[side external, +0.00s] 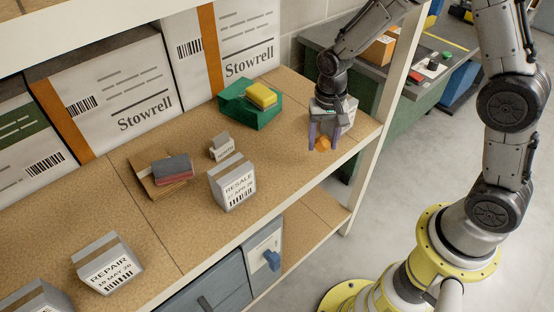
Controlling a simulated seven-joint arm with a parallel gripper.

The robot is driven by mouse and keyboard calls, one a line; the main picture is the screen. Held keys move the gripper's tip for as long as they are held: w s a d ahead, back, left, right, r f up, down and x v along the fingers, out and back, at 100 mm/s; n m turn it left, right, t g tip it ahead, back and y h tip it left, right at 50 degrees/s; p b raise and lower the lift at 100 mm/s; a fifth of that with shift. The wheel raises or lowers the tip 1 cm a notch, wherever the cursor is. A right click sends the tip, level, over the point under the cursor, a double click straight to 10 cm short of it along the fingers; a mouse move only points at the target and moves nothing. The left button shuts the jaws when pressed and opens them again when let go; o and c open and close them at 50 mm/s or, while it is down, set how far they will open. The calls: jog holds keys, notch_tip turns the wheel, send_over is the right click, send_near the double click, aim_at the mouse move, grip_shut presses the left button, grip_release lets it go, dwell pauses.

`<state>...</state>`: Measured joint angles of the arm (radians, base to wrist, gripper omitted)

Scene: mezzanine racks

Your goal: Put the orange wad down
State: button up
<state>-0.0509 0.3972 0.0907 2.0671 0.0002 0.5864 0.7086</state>
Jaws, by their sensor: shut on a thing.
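The orange wad (323,143) is a small crumpled lump at the right end of the brown shelf board (290,180). My gripper (318,145) points down over that end, with its purple-grey fingers around the wad. It is shut on the wad. The wad is very low, at or just above the board; I cannot tell if it touches. The fingers hide part of it.
A grey box (349,117) stands right behind my gripper. The RESALE box (232,184) stands nearer the front. Large Stowrell cartons (115,95) line the back. Bare board lies between the RESALE box and my gripper.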

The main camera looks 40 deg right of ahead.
jog(key=s+a+r+m, duration=0.2)
jog(key=r+m, duration=0.1)
jog(key=s+a+r+m, duration=0.1)
jog(key=m, duration=0.1)
jog(key=shift+a+r, duration=0.1)
jog(key=shift+r, duration=0.2)
jog(key=shift+s+a+r+m, duration=0.2)
jog(key=shift+r+m, duration=0.05)
jog(key=shift+m, duration=0.15)
jog(key=shift+w+a, duration=0.1)
jog(key=shift+w, duration=0.05)
send_over(277, 160)
jog(key=s, duration=0.1)
notch_tip(277, 160, down, 8)
jog(key=shift+f, duration=0.2)
jog(key=shift+w+f, duration=0.4)
jog(key=shift+f, duration=0.2)
jog(key=shift+w+f, duration=0.1)
jog(key=shift+f, duration=1.5)
